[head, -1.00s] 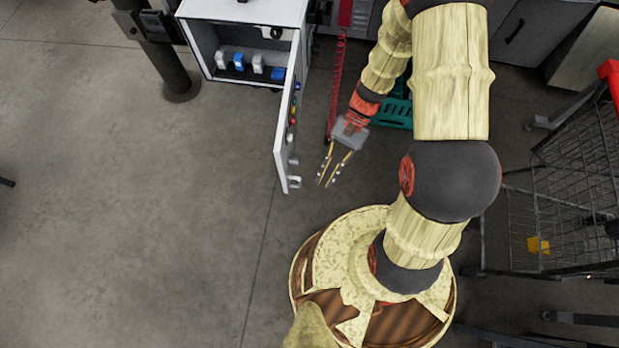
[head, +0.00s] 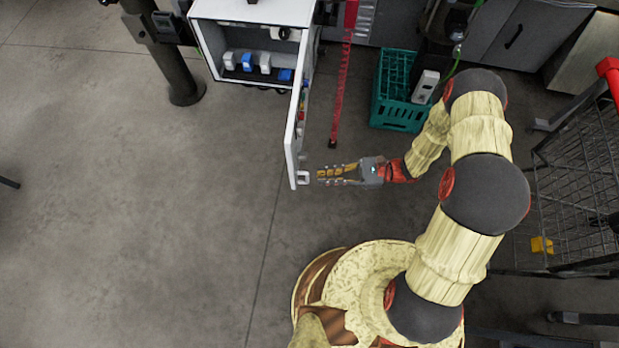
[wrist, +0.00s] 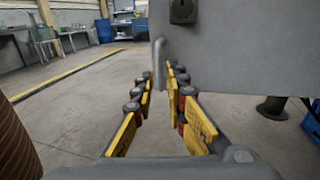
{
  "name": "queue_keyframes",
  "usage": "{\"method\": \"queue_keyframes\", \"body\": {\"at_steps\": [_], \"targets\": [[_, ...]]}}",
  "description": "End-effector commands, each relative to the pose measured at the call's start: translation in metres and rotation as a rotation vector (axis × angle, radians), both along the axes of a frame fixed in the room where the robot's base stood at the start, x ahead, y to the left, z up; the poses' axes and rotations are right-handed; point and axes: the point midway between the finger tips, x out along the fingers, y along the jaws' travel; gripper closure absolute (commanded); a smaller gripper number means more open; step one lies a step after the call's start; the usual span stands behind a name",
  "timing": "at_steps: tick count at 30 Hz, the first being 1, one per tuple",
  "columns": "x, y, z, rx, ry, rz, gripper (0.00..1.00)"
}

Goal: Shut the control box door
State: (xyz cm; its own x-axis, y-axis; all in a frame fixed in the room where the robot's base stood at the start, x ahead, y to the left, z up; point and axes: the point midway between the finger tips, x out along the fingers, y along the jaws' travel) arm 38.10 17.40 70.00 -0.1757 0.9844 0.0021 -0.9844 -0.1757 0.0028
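The control box (head: 255,12) is white, with its front open and several blue and white parts inside. Its door (head: 293,135) stands wide open, sticking out toward the bottom of the head view. The door handle (head: 303,178) is at the door's free end. My gripper (head: 319,174) lies just right of the handle and points left at it. In the wrist view, the grey door (wrist: 240,50) fills the upper right, and the upright handle bar (wrist: 158,62) stands at the gap between my fingertips. My fingers are apart; I cannot tell whether they touch the handle.
A teal crate (head: 398,92) stands on the floor behind my arm. A wire cart (head: 575,190) is at the right. The floor left of the door is clear.

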Motion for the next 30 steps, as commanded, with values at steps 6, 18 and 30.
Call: {"method": "queue_keyframes", "body": {"at_steps": [6,18,30], "targets": [[-0.007,0.035,-0.002,-0.002,0.0,0.005,0.86],[-0.011,0.059,0.0,-0.002,0.0,0.002,0.86],[-0.011,0.058,0.0,-0.002,0.0,0.002,1.0]]}}
